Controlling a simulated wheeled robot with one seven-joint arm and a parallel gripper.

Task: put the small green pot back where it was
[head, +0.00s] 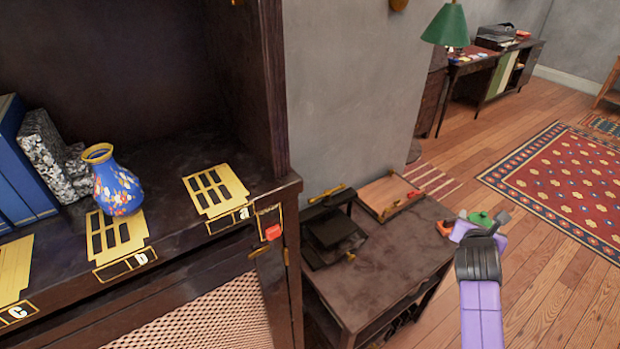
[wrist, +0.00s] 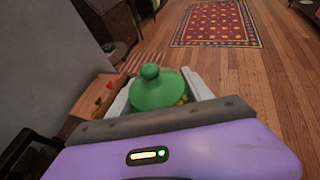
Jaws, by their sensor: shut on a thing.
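The small green pot (wrist: 158,92) fills the middle of the wrist view, its domed green lid and round knob facing the camera. My gripper (wrist: 160,101) is shut on it, with a pale finger on each side; the pot's lower body is mostly hidden. In the head view the pot (head: 481,217) shows small at the end of my purple arm, beside the right edge of the low dark table. On the shelf at left, the yellow slotted mat a (head: 215,190) is empty. Mat b (head: 117,238) bears a blue flowered vase (head: 117,182). Mat c (head: 14,268) is cut off by the frame.
The low table (head: 390,265) holds a black stand (head: 328,235) and a wooden tray (head: 387,193). Blue books (head: 22,165) and a speckled bookend (head: 52,150) stand left of the vase. The cabinet's side wall (head: 243,70) borders mat a. Open floor lies to the right.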

